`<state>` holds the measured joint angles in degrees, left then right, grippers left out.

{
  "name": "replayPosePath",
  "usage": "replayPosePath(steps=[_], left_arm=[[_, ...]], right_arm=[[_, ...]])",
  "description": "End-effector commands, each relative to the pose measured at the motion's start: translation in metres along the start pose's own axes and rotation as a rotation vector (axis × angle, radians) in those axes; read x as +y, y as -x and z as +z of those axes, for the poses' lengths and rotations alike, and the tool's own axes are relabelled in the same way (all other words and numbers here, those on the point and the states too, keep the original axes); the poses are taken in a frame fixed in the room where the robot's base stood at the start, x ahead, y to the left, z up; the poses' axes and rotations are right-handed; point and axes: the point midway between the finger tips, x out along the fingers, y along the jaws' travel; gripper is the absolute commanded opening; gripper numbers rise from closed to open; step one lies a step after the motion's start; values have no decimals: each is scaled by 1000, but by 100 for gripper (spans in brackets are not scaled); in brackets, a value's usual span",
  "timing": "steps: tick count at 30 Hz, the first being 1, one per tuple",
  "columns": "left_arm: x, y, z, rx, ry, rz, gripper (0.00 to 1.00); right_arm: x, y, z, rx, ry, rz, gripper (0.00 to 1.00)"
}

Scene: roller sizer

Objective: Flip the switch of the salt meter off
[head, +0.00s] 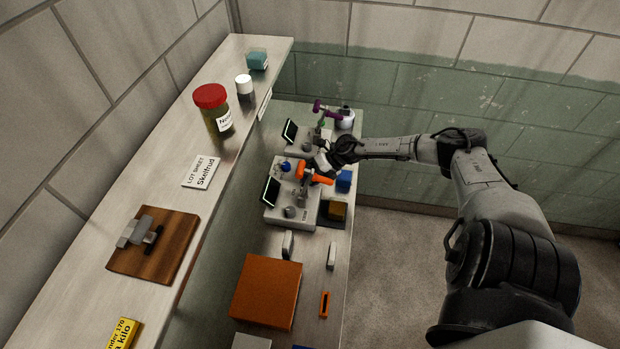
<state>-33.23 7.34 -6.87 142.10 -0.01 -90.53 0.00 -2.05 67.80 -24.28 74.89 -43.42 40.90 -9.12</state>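Two pale grey bench devices with tilted dark screens stand on the lower bench. I cannot read which is the salt meter. The nearer device (292,209) has a screen at its left, a blue knob and an orange handle-like part (313,176). The farther device (304,142) carries a purple part (325,109) on a green stem. My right gripper (318,163) is over the back of the nearer device, close to the orange part. Its fingers are small and dark, so contact and opening are unclear. No switch can be made out. My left gripper is not in view.
The raised shelf on the left holds a red-lidded jar (212,108), a white-capped bottle (244,87), a teal box (257,60) and a wooden board (153,244). An orange-brown box (266,291) lies on the lower bench. A blue block (344,181) sits right of the gripper.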

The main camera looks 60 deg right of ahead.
Motion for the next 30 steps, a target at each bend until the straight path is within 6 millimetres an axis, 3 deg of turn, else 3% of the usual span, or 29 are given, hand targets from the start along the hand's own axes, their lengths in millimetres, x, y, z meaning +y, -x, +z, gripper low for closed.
replayPosePath(steps=[9,20,30], left_arm=[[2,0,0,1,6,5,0],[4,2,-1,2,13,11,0],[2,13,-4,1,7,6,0]], right_arm=[[-1,0,0,0,-1,-2,55],[1,0,1,8,-7,-24,55],[12,-3,8,86,-78,-200,55]])
